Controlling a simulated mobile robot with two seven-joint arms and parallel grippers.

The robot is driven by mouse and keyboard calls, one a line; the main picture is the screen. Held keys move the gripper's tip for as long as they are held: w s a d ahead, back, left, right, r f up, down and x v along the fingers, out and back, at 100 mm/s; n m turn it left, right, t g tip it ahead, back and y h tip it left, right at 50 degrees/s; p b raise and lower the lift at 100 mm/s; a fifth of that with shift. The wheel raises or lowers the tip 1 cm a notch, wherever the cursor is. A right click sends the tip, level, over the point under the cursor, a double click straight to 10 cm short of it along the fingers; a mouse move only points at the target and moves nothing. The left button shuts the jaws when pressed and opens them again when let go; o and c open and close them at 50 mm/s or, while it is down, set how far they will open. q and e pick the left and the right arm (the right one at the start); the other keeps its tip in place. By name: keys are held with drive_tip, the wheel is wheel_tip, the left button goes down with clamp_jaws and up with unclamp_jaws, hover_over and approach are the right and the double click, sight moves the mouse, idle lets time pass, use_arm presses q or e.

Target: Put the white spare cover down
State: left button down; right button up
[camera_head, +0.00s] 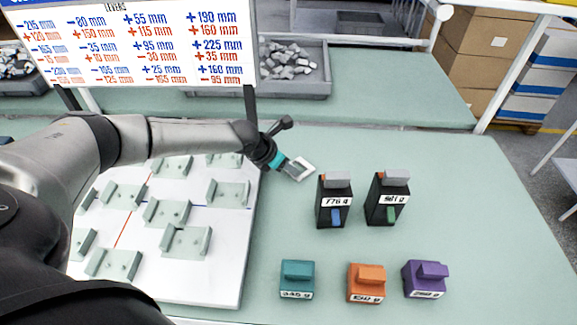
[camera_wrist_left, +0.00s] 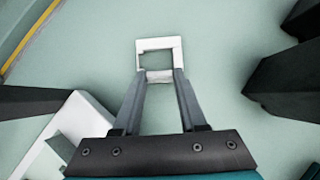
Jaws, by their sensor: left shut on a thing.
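The white spare cover (camera_head: 304,166) is a small square frame with an opening in its middle. In the left wrist view the cover (camera_wrist_left: 161,45) shows at the tips of my left gripper (camera_wrist_left: 159,78), which is shut on its near edge. In the head view my left gripper (camera_head: 291,168) holds it over the green table, to the right of the white board and behind the black breakers. I cannot tell whether the cover touches the table. My right gripper is in neither view.
Two black breakers (camera_head: 334,203) (camera_head: 388,201) stand right of the cover. Teal (camera_head: 297,279), orange (camera_head: 366,283) and purple (camera_head: 425,278) weights sit in front. Grey bins and a printed sign stand behind. The table's right side is clear.

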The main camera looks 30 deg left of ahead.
use_arm(q)
drive_tip(key=shift+c, duration=2.3)
unclamp_jaws()
drive_tip(key=shift+s+a+r, duration=0.1)
drive_tip(key=shift+s+r, duration=0.15)
drive_tip(key=shift+r, duration=0.15)
drive_tip(key=p+v, duration=0.2)
drive_tip(key=v, duration=0.9)
drive_tip(key=shift+p, duration=0.3)
